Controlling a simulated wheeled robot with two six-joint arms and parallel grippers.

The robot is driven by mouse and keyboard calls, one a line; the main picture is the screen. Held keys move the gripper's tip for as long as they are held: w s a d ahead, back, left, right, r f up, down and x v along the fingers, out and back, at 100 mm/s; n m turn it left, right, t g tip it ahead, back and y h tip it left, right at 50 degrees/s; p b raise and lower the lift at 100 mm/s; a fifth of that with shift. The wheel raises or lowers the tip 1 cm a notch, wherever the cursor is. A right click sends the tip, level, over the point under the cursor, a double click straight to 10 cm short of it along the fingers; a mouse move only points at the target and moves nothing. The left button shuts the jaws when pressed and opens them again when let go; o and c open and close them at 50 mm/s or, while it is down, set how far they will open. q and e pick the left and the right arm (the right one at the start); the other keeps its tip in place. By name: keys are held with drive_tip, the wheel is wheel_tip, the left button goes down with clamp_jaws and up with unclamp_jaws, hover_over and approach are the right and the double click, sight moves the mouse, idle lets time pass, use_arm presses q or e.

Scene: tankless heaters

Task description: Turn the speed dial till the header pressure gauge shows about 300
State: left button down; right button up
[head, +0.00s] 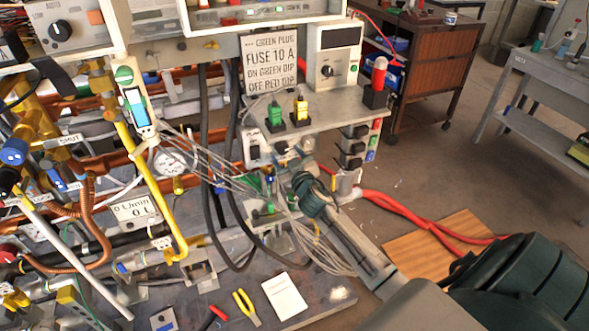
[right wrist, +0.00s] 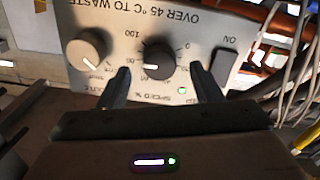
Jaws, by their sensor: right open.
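In the right wrist view, upside down, a black dial (right wrist: 160,60) with a white pointer line sits on a pale panel, by the lettering SPEED %. My right gripper (right wrist: 160,78) is open, with one finger on either side of this dial. I cannot tell whether the fingers touch it. In the head view my right arm reaches in from the lower right to the bench equipment; the dial cannot be made out there. A round white gauge (head: 170,161) shows among the pipes, too small to read; I cannot tell whether it is the header pressure gauge. My left gripper is not in view.
A beige knob (right wrist: 89,48) and an ON switch (right wrist: 225,66) flank the black dial, and a green light (right wrist: 182,90) glows near it. Grey cables (head: 215,165) hang left of my right arm. A red hose (head: 400,212) runs across the floor.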

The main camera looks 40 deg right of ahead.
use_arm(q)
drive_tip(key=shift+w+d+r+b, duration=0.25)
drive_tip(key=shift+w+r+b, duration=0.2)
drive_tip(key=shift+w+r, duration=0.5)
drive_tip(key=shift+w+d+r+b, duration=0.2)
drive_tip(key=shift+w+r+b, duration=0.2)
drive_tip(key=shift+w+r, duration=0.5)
use_arm(e)
drive_tip(key=v, duration=0.8)
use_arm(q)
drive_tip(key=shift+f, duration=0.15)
